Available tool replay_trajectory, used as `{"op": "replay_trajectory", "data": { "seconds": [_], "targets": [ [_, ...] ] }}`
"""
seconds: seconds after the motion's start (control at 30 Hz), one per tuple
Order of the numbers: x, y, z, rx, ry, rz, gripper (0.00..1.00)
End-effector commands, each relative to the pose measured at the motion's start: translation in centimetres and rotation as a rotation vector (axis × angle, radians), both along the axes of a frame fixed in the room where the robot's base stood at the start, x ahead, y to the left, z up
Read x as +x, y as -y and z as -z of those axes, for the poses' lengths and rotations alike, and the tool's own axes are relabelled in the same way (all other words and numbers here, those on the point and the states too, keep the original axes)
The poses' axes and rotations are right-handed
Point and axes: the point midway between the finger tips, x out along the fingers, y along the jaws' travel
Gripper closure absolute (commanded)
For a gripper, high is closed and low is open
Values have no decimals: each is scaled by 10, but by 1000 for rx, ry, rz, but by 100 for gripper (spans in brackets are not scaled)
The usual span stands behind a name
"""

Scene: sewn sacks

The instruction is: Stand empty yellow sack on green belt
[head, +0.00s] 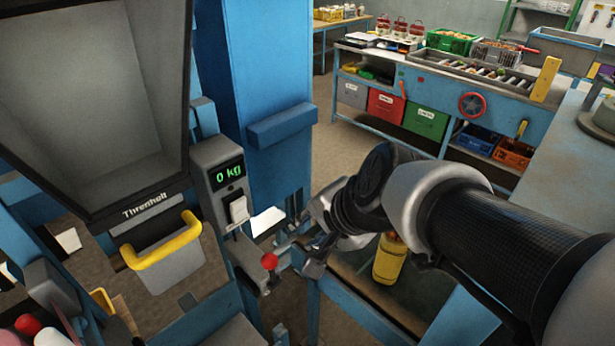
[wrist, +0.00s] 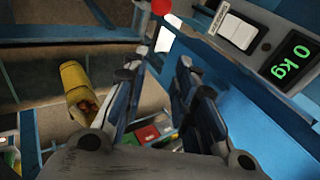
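A yellow sack (head: 388,264) stands upright below and behind my arm, which hides part of it. It also shows in the wrist view (wrist: 73,78), left of my fingers, with orange-brown stuff visible in its mouth. It stands on a dark surface (head: 425,292) in a blue frame; I cannot tell whether this is the green belt. My gripper (head: 298,254) is beside the scale post, close to a red-knobbed lever, and apart from the sack. In the wrist view its fingers (wrist: 160,66) are spread with nothing held between them.
A grey hopper (head: 85,95) with a yellow-handled chute (head: 165,250) stands at left. The scale display (head: 227,175) reads 0 kg, above a white switch (head: 239,210) and the red knob (head: 269,261). A bench with coloured crates (head: 427,122) stands behind open floor.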

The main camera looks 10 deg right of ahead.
Motion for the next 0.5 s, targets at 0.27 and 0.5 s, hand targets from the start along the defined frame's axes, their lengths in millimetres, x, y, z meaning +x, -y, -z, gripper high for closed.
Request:
{"op": "replay_trajectory", "data": {
  "seconds": [0.27, 0.5],
  "targets": [
    [-116, 16, 11, -545, -47, -687, 74],
    [-141, 30, 15, -680, -84, -847, 74]
  ]
}}
